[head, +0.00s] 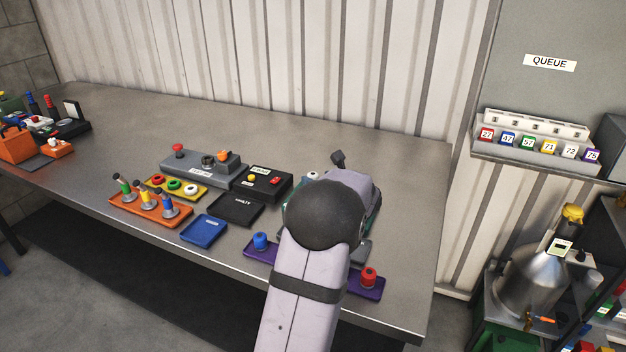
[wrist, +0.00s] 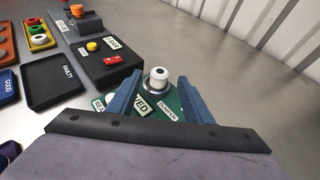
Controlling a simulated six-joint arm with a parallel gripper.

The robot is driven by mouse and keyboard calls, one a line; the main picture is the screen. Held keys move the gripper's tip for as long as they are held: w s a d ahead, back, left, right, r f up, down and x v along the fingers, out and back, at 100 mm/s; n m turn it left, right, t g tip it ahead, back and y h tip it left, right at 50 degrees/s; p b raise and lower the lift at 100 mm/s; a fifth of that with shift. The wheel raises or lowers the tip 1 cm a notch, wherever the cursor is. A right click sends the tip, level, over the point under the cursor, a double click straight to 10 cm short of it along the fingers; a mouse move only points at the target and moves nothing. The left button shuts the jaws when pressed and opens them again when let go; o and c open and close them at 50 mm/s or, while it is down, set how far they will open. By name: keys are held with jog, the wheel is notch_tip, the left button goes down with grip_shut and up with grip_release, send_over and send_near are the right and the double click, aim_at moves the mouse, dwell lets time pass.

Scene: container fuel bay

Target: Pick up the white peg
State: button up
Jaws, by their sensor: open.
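The white peg (wrist: 157,78) stands upright in a metal ring on a green board (wrist: 172,103) in the wrist view. It has a round top with a dark centre. My gripper (wrist: 160,80) is open, with one blue finger on either side of the peg in the picture. I cannot tell whether the fingers touch it or how far above it they are. In the head view my arm covers most of the green board and the gripper's fingers. A small white top (head: 312,175) shows just left of the arm and may be the peg.
A black box with yellow and red buttons (wrist: 112,62) stands left of the gripper. A black tray (wrist: 53,85) and a blue tray (head: 204,230) lie further left. A purple tray (head: 366,292) with blue and red pegs is at the front edge. The corrugated wall is behind.

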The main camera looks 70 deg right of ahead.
aim_at(313, 173)
jog(key=shift+p+x, duration=0.75)
jog(key=shift+x, duration=1.7)
jog(key=shift+c, duration=0.3)
grip_shut()
jog(key=shift+r, duration=0.15)
notch_tip(313, 173, up, 10)
jog(key=shift+f+p, duration=0.1)
jog(key=shift+p, duration=0.35)
